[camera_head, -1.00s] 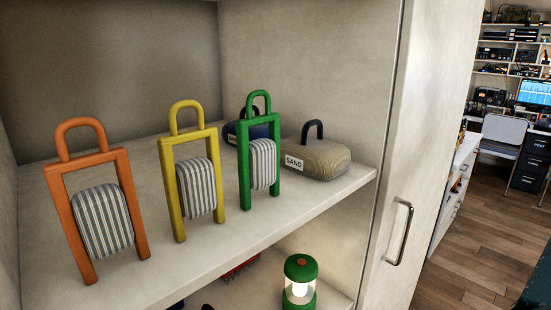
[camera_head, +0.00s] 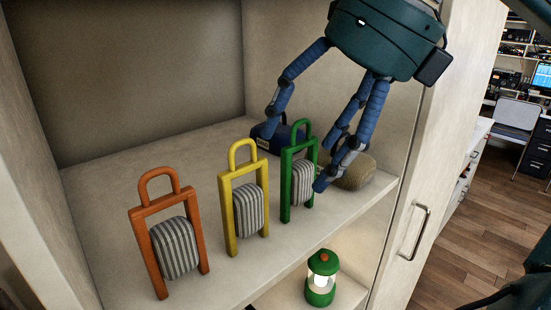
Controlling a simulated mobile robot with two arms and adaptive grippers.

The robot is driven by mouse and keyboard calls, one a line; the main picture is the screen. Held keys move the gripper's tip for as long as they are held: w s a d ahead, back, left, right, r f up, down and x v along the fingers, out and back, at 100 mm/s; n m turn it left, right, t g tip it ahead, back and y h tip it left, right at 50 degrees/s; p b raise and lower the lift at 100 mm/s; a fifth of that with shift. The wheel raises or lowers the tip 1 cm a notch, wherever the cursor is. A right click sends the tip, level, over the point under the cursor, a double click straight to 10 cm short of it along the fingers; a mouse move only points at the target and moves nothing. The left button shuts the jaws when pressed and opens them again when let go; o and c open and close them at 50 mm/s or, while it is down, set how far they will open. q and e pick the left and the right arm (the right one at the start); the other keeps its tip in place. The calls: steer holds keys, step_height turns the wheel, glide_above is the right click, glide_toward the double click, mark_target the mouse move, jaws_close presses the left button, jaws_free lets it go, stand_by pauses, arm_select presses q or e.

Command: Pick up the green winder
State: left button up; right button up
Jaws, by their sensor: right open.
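The green winder (camera_head: 285,182), an upright frame with a loop handle and a grey striped spool, stands on the shelf to the right of the yellow winder (camera_head: 228,215) and the orange winder (camera_head: 145,235). My right gripper (camera_head: 300,160) reaches down from the upper right with its blue fingers spread open. One finger is to the left behind the green winder's handle; the others are to its right, in front of the sand bag. The gripper holds nothing. I cannot tell if a finger touches the winder.
A tan sand bag (camera_head: 357,174) and a dark blue bag (camera_head: 268,145) sit behind the green winder, partly hidden by my fingers. A green lantern (camera_head: 320,282) stands on the shelf below. The cubby's right wall and a door with a handle (camera_head: 414,232) are close by.

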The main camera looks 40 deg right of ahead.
mark_target(304, 164)
steer(key=shift+w+d+r+m+h, duration=0.15)
steer(key=shift+d+m+h, duration=0.15)
steer(key=shift+d+h, duration=0.4)
steer(key=shift+w+d+f+p, duration=0.1)
steer(key=shift+d+f+p, duration=0.2)
steer(key=shift+p, duration=0.05)
steer(key=p+x, duration=0.2)
steer(key=x, duration=0.5)
steer(key=shift+a, duration=0.1)
steer(key=shift+w+f, duration=0.1)
steer(key=shift+f, duration=0.05)
steer(key=c, duration=1.8)
